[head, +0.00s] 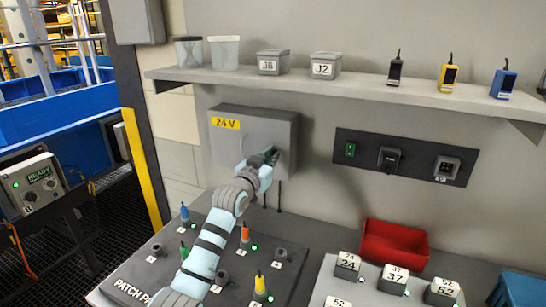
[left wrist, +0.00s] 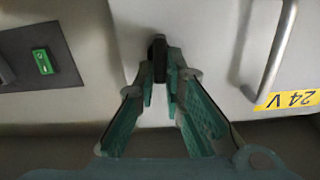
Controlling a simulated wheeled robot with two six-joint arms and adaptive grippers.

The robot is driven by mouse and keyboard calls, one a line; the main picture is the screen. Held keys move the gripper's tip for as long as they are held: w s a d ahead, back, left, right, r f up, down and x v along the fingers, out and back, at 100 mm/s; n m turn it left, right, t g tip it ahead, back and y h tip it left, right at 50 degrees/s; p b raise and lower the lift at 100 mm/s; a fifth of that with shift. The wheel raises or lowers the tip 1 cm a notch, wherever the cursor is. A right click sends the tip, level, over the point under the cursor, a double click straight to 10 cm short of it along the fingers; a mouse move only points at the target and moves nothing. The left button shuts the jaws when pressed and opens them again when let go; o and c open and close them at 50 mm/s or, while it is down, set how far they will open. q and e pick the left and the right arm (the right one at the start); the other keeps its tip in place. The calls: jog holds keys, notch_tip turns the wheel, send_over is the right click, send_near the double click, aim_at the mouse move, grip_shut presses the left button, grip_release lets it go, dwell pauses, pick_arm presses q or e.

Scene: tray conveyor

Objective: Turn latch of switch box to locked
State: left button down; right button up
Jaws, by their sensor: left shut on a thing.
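The switch box (head: 228,143) is a grey wall-mounted box with a yellow 24 V label (head: 226,123). Its door (left wrist: 215,30) fills the right of the left wrist view, where the label (left wrist: 291,99) appears upside down. My left gripper (head: 272,155) is at the right part of the door. In the left wrist view its green fingers (left wrist: 161,75) are closed on a small black latch (left wrist: 158,47). The latch's long side runs up and down in that view, and the fingers hide part of it. My right gripper is not in view.
A metal handle (left wrist: 270,50) stands out from the door beside the latch. A dark switch panel (head: 405,158) is on the wall to the right. A shelf (head: 360,88) with bins and small devices runs above. A patch panel (head: 130,275) with coloured plugs lies below.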

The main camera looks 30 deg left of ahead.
pick_arm(q)
jog(key=shift+d+f+m+p, duration=0.15)
jog(key=shift+m+p, duration=0.1)
jog(key=shift+m, duration=2.55)
jog(key=shift+d+f+m+p, duration=0.15)
jog(key=shift+d+m+p, duration=0.1)
jog(key=shift+m, duration=2.55)
jog(key=shift+d+f+m+p, duration=0.15)
jog(key=shift+m+p, duration=0.1)
jog(key=shift+m, duration=2.55)
jog(key=c, duration=1.7)
grip_release()
jog(key=shift+w+f, duration=0.1)
